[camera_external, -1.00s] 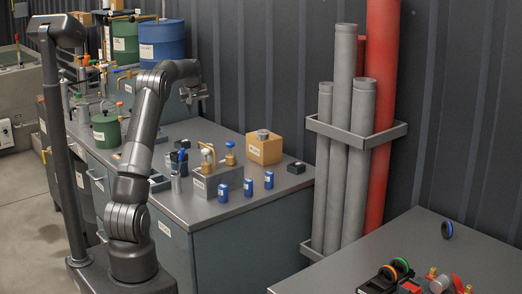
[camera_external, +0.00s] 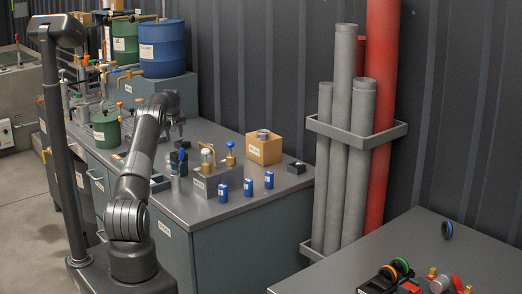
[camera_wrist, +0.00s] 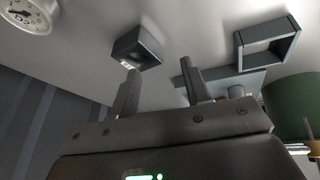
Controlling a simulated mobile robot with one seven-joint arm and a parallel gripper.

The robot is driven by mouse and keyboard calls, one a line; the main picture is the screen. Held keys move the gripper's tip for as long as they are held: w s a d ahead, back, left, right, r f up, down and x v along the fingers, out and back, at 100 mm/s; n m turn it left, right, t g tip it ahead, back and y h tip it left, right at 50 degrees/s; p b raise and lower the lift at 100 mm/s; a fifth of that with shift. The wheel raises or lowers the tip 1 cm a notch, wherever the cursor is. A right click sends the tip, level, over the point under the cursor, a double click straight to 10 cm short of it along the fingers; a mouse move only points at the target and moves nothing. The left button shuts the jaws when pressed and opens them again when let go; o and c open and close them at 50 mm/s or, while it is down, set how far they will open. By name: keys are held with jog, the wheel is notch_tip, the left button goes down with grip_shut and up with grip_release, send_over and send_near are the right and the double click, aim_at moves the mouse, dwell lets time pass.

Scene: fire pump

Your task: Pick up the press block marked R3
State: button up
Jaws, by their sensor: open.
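My gripper (camera_external: 176,134) is above the grey bench, left of the tan box. In the wrist view my gripper (camera_wrist: 160,80) is open, with two separate fingers and nothing visible between them. A dark block (camera_wrist: 137,48) with a hollowed face and a small white label lies ahead of the left fingertip, apart from it as far as I can tell. The label is too small to read, so I cannot confirm R3. In the external view I cannot tell which thing is this block.
In the wrist view, an open square frame (camera_wrist: 268,42) and a green container (camera_wrist: 295,105) are at right, a dial gauge (camera_wrist: 30,14) at top left. In the external view, blue labelled pieces (camera_external: 248,187), a tan box (camera_external: 264,150) and a black block (camera_external: 296,167) stand on the bench.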

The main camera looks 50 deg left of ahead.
aim_at(176, 142)
jog(key=shift+w+x, duration=0.2)
jog(key=shift+x, duration=1.15)
jog(key=shift+w+x, duration=0.2)
jog(key=shift+x, duration=1.15)
jog(key=shift+c, duration=0.5)
grip_shut()
jog(key=shift+r, duration=0.1)
